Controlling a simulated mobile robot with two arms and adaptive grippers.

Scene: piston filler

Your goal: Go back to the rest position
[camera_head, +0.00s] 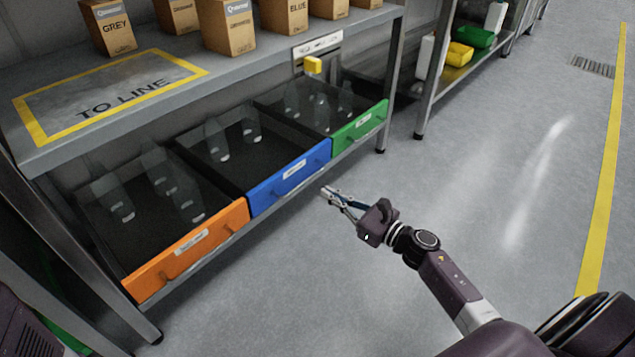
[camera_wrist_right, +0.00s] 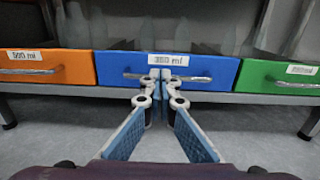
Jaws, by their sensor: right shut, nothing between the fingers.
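My right gripper (camera_head: 326,194) reaches in from the lower right in the head view, in front of the blue drawer (camera_head: 290,176). Its fingers are shut with nothing between them. In the right wrist view the closed fingertips (camera_wrist_right: 161,76) overlap the blue drawer front (camera_wrist_right: 210,70) just below its label. I cannot tell the exact gap, but in the head view the gripper looks apart from the drawer. My left gripper is not in view.
An orange drawer (camera_head: 190,249) and a green drawer (camera_head: 360,124) flank the blue one; all three stand open with clear bottles inside. Cardboard boxes (camera_head: 225,27) stand on the shelf (camera_head: 235,73) above. A second rack (camera_head: 425,108) stands farther back. The floor (camera_head: 480,190) to the right is clear.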

